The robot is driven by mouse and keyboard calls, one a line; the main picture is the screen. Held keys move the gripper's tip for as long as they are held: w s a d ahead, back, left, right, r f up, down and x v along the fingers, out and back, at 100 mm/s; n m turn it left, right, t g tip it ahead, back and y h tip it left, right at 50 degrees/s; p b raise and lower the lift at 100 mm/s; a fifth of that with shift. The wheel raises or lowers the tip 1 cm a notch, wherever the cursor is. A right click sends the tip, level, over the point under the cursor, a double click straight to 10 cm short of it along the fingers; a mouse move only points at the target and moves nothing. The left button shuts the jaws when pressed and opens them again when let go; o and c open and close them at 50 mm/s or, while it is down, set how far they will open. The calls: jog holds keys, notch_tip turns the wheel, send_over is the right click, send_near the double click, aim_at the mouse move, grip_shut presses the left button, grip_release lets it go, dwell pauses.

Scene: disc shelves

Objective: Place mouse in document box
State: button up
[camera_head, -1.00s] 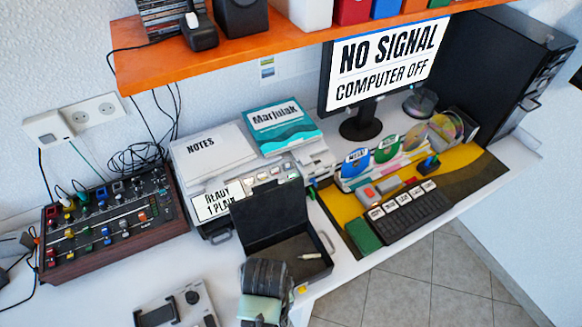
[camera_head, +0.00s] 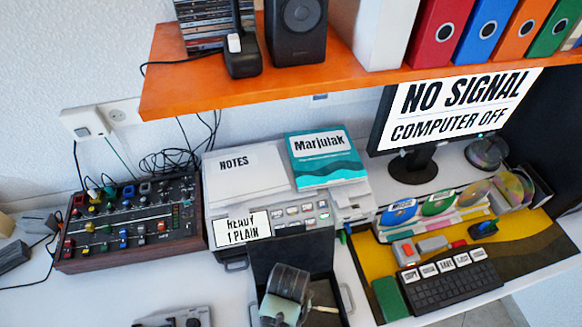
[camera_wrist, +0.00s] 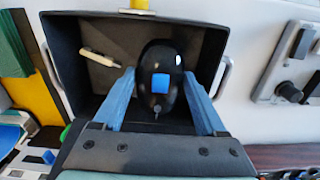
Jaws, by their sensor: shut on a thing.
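The document box is a black open case, its lid (camera_head: 292,255) standing up in the head view. In the wrist view, its dark inside and wall (camera_wrist: 62,45) surround the mouse. The mouse (camera_wrist: 158,60) is black with a blue square, held between the two blue fingers of my gripper (camera_wrist: 163,92). The gripper is shut on it and over the box. Whether the mouse touches the box floor I cannot tell. In the head view my gripper (camera_head: 285,295) covers part of the box, and the mouse is hidden.
A pale stick (camera_wrist: 100,58) lies in the box. A printer (camera_head: 290,220) stands behind it, a mixer (camera_head: 130,225) to the left, and a keyboard (camera_head: 450,285) to the right. An orange shelf (camera_head: 350,85) hangs above.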

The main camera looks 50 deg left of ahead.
jog(key=shift+f, duration=2.15)
jog(key=shift+f, duration=0.1)
